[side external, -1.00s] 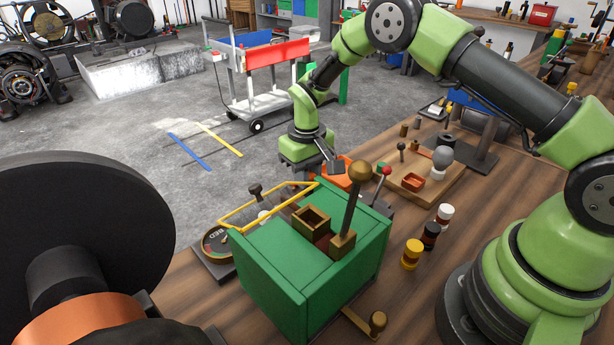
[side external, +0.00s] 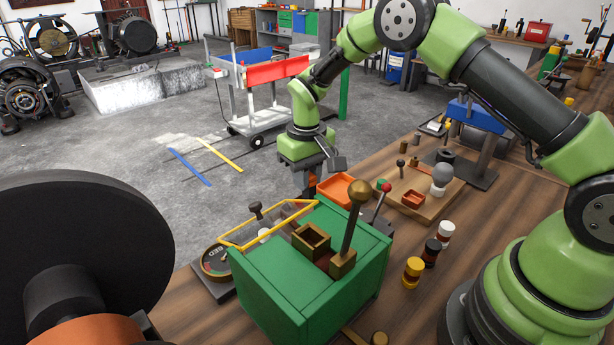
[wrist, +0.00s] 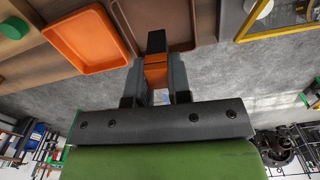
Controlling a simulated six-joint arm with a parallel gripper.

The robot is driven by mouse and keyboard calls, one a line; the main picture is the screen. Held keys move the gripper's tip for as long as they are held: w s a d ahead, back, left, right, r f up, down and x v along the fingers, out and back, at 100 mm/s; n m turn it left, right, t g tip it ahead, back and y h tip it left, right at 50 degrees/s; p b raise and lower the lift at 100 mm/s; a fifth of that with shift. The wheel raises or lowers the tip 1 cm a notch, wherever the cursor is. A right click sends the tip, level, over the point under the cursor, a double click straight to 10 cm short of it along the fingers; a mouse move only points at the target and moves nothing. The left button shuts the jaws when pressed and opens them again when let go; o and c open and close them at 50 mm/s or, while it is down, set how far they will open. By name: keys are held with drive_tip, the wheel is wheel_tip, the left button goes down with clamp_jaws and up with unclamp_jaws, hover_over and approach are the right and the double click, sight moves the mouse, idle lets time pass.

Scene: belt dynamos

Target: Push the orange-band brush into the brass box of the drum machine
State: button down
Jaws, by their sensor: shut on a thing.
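The orange-band brush (wrist: 156,72) is a dark block with an orange band, between my gripper's fingers in the wrist view. My gripper (side external: 312,186) is shut on it, behind the green drum machine (side external: 262,272) in the side view. The brush shows there only as a small dark and orange piece below the fingers. The brass box (side external: 311,240) is a square, open-topped holder on top of the machine, in front of and apart from my gripper. Its inner bottom is hidden.
A brass-knobbed lever (side external: 353,225) stands right beside the brass box. A yellow frame (side external: 262,226) lies at the machine's back left. An orange tray (wrist: 85,42) and a brown tray (wrist: 193,12) are near my gripper. Several small jars (side external: 412,272) stand to the right.

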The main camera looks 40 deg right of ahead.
drive_tip(key=s+a+r, duration=0.1)
drive_tip(key=a+r, duration=0.1)
drive_tip(key=s+a+r, duration=0.1)
drive_tip(key=a+r, duration=0.2)
drive_tip(key=s+a+r, duration=0.1)
drive_tip(key=a+r, duration=0.1)
drive_tip(key=r, duration=0.1)
drive_tip(key=shift+a+r, duration=0.2)
drive_tip(key=shift+a, duration=0.05)
drive_tip(key=s+a+r+n, duration=0.1)
drive_tip(key=s+a+r, duration=0.5)
drive_tip(key=s+r, duration=0.3)
drive_tip(key=shift+s, duration=1.15)
drive_tip(key=shift+f, duration=2.9)
drive_tip(key=shift+f, duration=1.75)
drive_tip(key=c, duration=1)
unclamp_jaws()
drive_tip(key=shift+f, duration=0.1)
